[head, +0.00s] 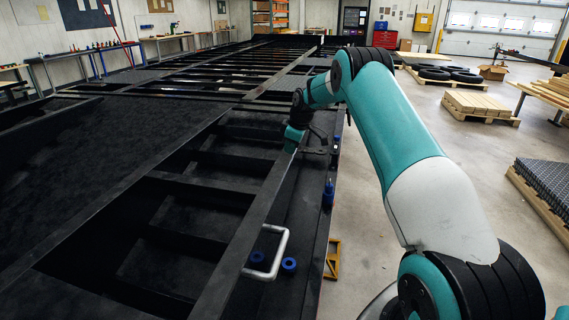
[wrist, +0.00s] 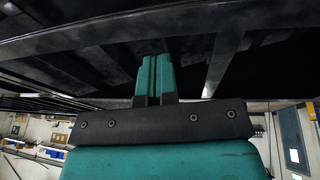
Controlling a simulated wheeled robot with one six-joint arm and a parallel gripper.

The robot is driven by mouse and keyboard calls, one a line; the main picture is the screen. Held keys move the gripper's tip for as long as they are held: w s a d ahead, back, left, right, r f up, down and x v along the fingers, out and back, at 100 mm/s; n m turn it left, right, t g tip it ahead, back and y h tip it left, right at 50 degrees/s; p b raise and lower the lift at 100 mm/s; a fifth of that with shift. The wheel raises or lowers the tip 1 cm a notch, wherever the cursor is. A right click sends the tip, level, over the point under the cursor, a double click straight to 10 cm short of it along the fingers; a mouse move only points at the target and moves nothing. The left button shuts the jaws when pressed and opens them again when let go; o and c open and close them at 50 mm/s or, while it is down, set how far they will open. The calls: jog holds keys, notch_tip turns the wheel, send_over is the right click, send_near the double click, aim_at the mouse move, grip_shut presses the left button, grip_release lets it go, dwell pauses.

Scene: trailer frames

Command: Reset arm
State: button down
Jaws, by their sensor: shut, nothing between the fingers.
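My gripper shows in the wrist view (wrist: 153,80) with its two teal fingers side by side and closed together, with nothing held between them. In that view it is in front of the dark trailer frame beams; I cannot tell whether the fingertips touch a beam. In the head view my teal and white arm reaches forward over the right edge of the black trailer frame (head: 190,182). Its far end hangs near the side rail, and the fingers are too small there to make out.
A white handle (head: 281,250) and blue-capped parts (head: 289,265) sit on the frame's right rail. To the right lie open floor, a pallet of boards (head: 478,103), stacked tires (head: 450,74) and a pallet of dark grating (head: 545,182). Workbenches line the left wall.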

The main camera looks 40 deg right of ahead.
notch_tip(320, 180, up, 4)
jog(key=d, duration=0.2)
jog(key=s+a+r+y, duration=0.1)
jog(key=s+a+r, duration=0.3)
jog(key=a, duration=0.5)
jog(key=s+a+r+g, duration=0.1)
jog(key=s+a+r, duration=0.35)
jog(key=a, duration=0.55)
jog(key=s+a+r+y, duration=0.1)
jog(key=s+a+r, duration=0.3)
jog(key=a, duration=0.5)
jog(key=s+a, duration=0.4)
jog(key=s, duration=0.6)
jog(key=s+a+f+g+y, duration=0.1)
jog(key=s+a, duration=0.3)
jog(key=s, duration=0.6)
jog(key=s+a+g, duration=0.1)
jog(key=s+a, duration=0.3)
jog(key=s, duration=0.6)
jog(key=shift+a+f+b, duration=0.3)
jog(key=shift+a+f, duration=0.05)
jog(key=shift+a, duration=0.05)
